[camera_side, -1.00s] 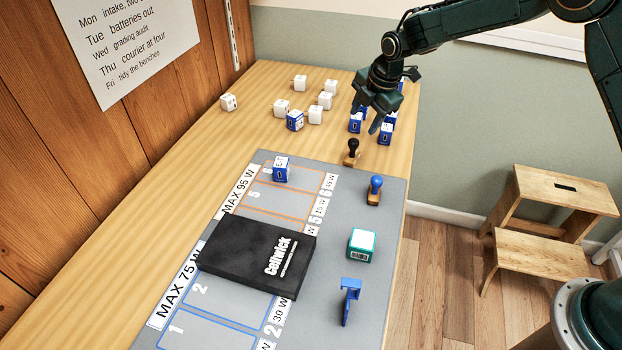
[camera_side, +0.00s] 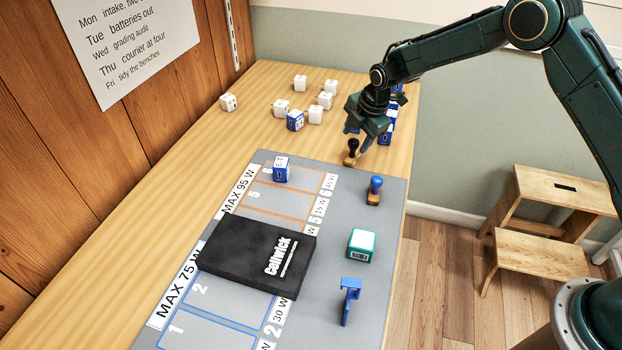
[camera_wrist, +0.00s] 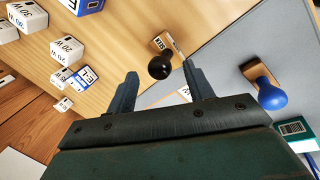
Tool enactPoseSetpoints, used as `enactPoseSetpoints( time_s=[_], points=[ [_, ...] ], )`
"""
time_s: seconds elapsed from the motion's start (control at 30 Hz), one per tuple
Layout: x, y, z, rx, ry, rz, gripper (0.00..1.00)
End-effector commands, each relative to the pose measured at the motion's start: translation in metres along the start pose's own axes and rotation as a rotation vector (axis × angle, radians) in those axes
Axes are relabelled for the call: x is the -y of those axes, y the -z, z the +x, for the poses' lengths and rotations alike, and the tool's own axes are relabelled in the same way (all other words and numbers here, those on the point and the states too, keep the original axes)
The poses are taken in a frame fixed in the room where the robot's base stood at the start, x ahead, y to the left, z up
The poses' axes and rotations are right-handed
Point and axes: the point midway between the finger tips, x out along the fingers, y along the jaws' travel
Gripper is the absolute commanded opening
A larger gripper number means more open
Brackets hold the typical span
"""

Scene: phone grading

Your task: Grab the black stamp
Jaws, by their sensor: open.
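The black stamp (camera_side: 352,150), with a round black knob on a wooden base, stands upright on the wooden table just beyond the grey mat's far edge. In the wrist view its black knob (camera_wrist: 160,67) shows ahead of and between the two fingers. My gripper (camera_side: 366,140) is open, right above and beside the stamp in the side view, with a finger close to it. In the wrist view my gripper (camera_wrist: 160,82) has its fingers apart with nothing held. I cannot tell whether a finger touches the stamp.
A blue stamp (camera_side: 375,190) stands nearby on the grey mat (camera_side: 330,235). Blue-and-white cubes (camera_side: 386,135) stand behind my gripper. White cubes (camera_side: 315,115) lie to the left.

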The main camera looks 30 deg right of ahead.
Motion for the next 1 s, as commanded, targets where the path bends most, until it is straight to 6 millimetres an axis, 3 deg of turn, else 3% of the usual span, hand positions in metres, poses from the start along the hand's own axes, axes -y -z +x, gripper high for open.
enactPoseSetpoints(
  time_s=[0.27, 0.77, 1.0],
  points=[
    [0.0, 0.0, 0.022, 0.0, 0.0, 0.0, 0.52],
    [0.0, 0.0, 0.023, 0.0, 0.0, 0.0, 0.52],
    [0.0, 0.0, 0.023, 0.0, 0.0, 0.0, 0.09]
  ],
)
